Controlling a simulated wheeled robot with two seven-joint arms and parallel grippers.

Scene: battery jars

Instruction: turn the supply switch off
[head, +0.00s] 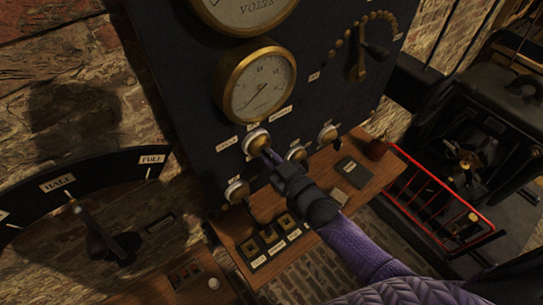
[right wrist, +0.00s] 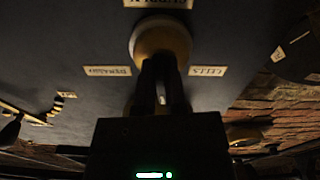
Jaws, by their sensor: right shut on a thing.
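The switch (head: 256,140), a round pale knob base with a brass rim, sits on the dark upright panel below the small dial. It also shows in the right wrist view (right wrist: 161,40), with one label (right wrist: 155,3) above it and a label on either side. My right gripper (head: 268,155) reaches up from the lower right and is shut on the switch's handle. In the right wrist view its dark fingers (right wrist: 161,88) close around a thin pale piece just below the base. The fingers hide most of the handle, so its setting cannot be told. My left gripper is out of view.
Other round switches stand close by: one at lower left (head: 237,190), one to the right (head: 296,152), another farther right (head: 327,134). A wooden shelf (head: 330,180) lies below the panel. A red rail (head: 430,180) guards machinery at right. A large lever (head: 95,230) stands at left.

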